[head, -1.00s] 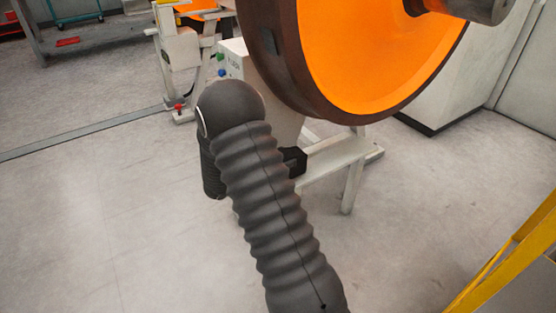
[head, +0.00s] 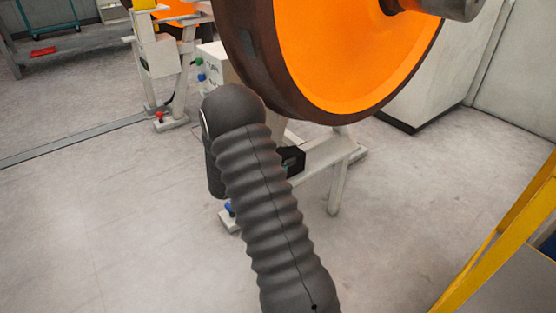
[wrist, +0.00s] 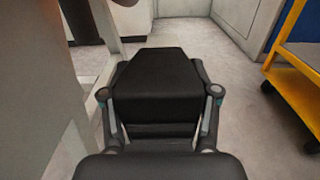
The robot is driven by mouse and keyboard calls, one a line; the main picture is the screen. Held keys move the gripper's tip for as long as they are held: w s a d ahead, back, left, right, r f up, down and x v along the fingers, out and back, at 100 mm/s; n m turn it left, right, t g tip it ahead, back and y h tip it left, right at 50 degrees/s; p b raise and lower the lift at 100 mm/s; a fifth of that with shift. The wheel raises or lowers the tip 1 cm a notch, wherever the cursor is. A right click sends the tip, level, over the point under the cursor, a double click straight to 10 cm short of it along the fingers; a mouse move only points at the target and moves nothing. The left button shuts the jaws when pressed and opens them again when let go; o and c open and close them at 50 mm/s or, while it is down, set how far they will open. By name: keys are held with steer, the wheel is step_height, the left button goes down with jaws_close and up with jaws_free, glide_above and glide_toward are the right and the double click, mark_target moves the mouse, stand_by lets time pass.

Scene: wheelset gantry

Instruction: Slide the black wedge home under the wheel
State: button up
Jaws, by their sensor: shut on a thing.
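The wheel (head: 345,60), an orange disc with a dark brown rim, fills the upper middle of the head view. The black wedge (wrist: 155,75) is in the wrist view, its sloped top narrowing away from me. My gripper (wrist: 159,93) is shut on it, with a finger at each side. In the head view my ribbed dark arm hides most of the gripper. A small black block (head: 292,160), which may be the wedge or part of the gripper, shows right of the arm, below the wheel rim. I cannot tell whether the wedge touches the wheel.
A pale stand (head: 332,155) with legs is beneath the wheel. A white control box with coloured buttons (head: 212,66) is behind the arm. A yellow frame (head: 500,235) is at right, and a yellow cart (wrist: 295,85) shows in the wrist view. The floor at left is clear.

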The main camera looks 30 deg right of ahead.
steer(key=shift+w+d+f+b, duration=0.1)
steer(key=shift+w+d+b, duration=0.1)
steer(key=shift+d, duration=1.75)
steer(key=shift+w+d+b, duration=0.1)
steer(key=shift+d+b, duration=0.15)
steer(key=shift+d, duration=1.7)
steer(key=shift+w+d+f+b, duration=0.1)
steer(key=shift+w+d+b, duration=0.1)
steer(key=shift+d, duration=1.75)
steer(key=shift+r, duration=0.1)
steer(key=o, duration=1.6)
steer(key=shift+o, duration=0.2)
steer(key=shift+a, duration=0.1)
steer(key=a, duration=0.7)
steer(key=s+a, duration=0.1)
steer(key=a, duration=0.2)
steer(key=shift+a, duration=0.9)
steer(key=shift+s+r, duration=0.1)
